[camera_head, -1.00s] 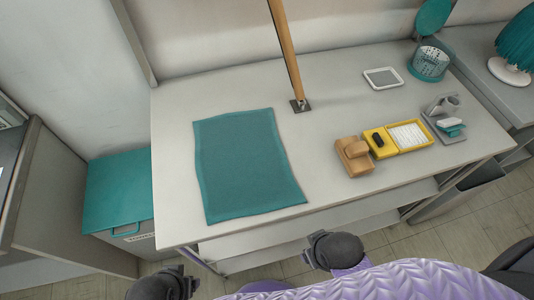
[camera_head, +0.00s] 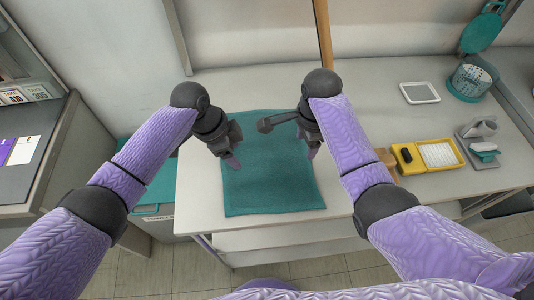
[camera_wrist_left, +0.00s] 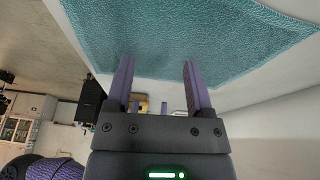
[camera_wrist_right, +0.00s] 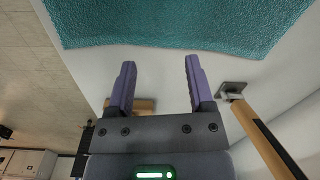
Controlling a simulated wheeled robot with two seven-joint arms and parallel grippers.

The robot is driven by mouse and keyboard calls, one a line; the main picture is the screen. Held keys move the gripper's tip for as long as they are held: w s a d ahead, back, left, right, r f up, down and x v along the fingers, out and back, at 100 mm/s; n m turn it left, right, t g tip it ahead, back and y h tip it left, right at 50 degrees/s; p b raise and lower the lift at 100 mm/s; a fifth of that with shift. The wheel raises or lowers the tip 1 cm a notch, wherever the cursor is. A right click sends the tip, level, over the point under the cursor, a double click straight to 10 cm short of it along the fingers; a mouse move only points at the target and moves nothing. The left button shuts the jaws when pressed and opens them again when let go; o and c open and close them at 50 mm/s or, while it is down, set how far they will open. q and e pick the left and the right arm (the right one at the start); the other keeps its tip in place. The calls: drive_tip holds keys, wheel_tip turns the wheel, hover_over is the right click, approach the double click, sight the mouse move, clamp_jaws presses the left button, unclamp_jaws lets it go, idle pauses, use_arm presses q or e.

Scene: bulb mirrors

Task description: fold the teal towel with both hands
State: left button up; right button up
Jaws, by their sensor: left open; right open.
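The teal towel (camera_head: 270,185) lies flat and spread out on the light table, and it also shows at the top of the left wrist view (camera_wrist_left: 190,35) and of the right wrist view (camera_wrist_right: 180,22). My left gripper (camera_head: 234,163) is over the towel's left side, and its two purple fingers (camera_wrist_left: 158,65) are apart with nothing between them. My right gripper (camera_head: 312,152) is over the towel's right edge, and its fingers (camera_wrist_right: 160,65) are also apart and empty. My forearms and hands hide parts of the towel's side edges in the head view.
A wooden post (camera_head: 323,40) rises behind the towel. To the right are a yellow tray (camera_head: 408,158), a white-framed tablet (camera_head: 420,93), a grey stand (camera_head: 480,145) and a teal mesh basket (camera_head: 470,82). A teal-lidded bin (camera_head: 150,190) stands left of the table.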

sight(302, 155)
use_arm(q)
drive_tip(key=w+a+r, duration=0.2)
drive_tip(key=w, duration=0.1)
drive_tip(key=shift+m, duration=0.4)
wheel_tip(302, 155, down, 7)
drive_tip(key=shift+w+r, duration=0.15)
drive_tip(key=shift+r, duration=0.05)
use_arm(e)
drive_tip(key=f+m, duration=0.1)
drive_tip(key=w+f, duration=0.1)
drive_tip(key=f, duration=0.1)
drive_tip(key=w+f+m, duration=0.1)
drive_tip(key=shift+w+d+f+m, duration=0.1)
drive_tip(key=shift+f+m, duration=0.2)
drive_tip(key=shift+f, duration=0.1)
use_arm(q)
drive_tip(key=shift+f, duration=0.45)
use_arm(e)
drive_tip(key=shift+f, duration=0.4)
